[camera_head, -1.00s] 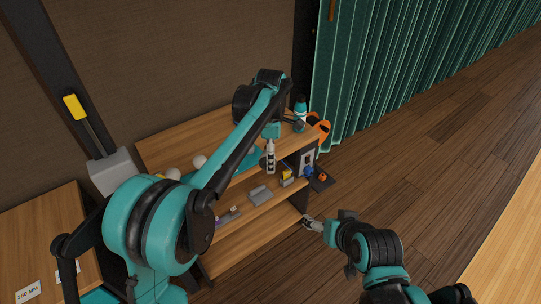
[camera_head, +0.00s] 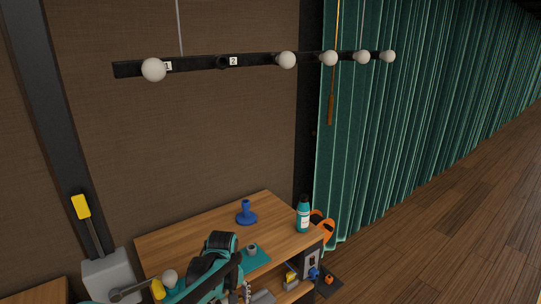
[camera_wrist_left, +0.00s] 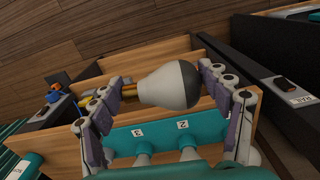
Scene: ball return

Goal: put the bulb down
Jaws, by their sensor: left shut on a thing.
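In the left wrist view, my left gripper (camera_wrist_left: 165,110) is shut on a bulb (camera_wrist_left: 172,86). The bulb is white with a dark grey end and a brass-coloured base, and lies sideways between the fingers. Just below it in that view is a teal holder (camera_wrist_left: 163,134) marked 2 and 3, with pale grey shapes in front of it. In the head view my left arm is low in the picture; the held bulb cannot be made out there. A white bulb (camera_head: 170,277) shows at the lower left. My right gripper is out of view.
A wall bar (camera_head: 200,64) carries several bulbs; the place marked 2 is empty. On the wooden bench (camera_head: 180,240) are a blue stand (camera_head: 246,215), a grey cup (camera_head: 252,249) and a teal bottle (camera_head: 303,216). A lever box (camera_head: 108,275) stands at left.

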